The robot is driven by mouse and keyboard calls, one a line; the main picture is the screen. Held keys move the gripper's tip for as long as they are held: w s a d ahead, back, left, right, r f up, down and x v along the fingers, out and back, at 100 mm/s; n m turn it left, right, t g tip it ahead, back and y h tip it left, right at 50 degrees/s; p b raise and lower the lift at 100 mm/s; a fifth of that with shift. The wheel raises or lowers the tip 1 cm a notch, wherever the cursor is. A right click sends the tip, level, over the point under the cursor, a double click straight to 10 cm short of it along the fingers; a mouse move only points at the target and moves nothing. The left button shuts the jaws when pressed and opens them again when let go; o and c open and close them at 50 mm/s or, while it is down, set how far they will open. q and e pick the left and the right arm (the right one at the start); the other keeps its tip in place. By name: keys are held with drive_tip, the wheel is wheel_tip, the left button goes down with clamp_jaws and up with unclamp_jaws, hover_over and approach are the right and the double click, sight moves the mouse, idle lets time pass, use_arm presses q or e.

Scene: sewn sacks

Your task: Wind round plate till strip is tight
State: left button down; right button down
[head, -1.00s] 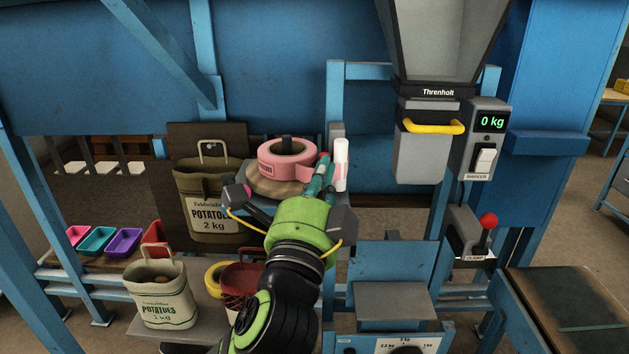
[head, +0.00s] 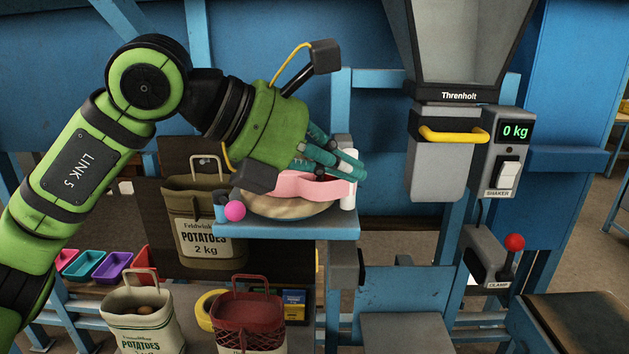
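A pink strip (head: 300,187) lies in a coil on a tan round plate (head: 285,209), which rests on a small blue shelf (head: 290,231). My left gripper (head: 352,171) reaches over the plate from the upper left, its teal fingers close together at the right side of the coil. The strip's right end runs up to the fingertips, beside a white upright post (head: 348,198). The fingers overlap the strip, so I cannot tell whether they pinch it. My gripper hides the coil's top and back. My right gripper is not in view.
A magenta ball knob (head: 235,211) is at the shelf's left. A potato sack (head: 205,235) hangs behind; a cream sack (head: 140,325) and a red sack (head: 250,315) stand below. The hopper spout (head: 437,170) and red-knobbed clamp (head: 515,243) are to the right.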

use_arm(q)
drive_tip(key=w+a+n+t+y, duration=0.3)
drive_tip(key=w+a+n+y, duration=0.15)
drive_tip(key=a, duration=0.65)
drive_tip(key=p, duration=0.4)
approach(310, 201)
drive_tip(key=shift+y, duration=0.45)
drive_tip(key=w+d+f, duration=0.2)
drive_tip(key=w+d, duration=0.1)
drive_tip(key=shift+w+d+f, duration=0.2)
drive_tip(key=shift+w, duration=0.15)
drive_tip(key=shift+w+d+r+p, duration=0.15)
drive_tip(key=shift+w+d+p, duration=0.7)
drive_tip(key=shift+w, duration=0.1)
drive_tip(key=shift+w+d+f, duration=0.2)
drive_tip(key=shift+w+d, duration=0.25)
drive_tip(key=shift+w, duration=0.1)
drive_tip(key=shift+f, duration=0.1)
drive_tip(key=shift+w+d+b, duration=0.1)
drive_tip(key=shift+b, duration=0.2)
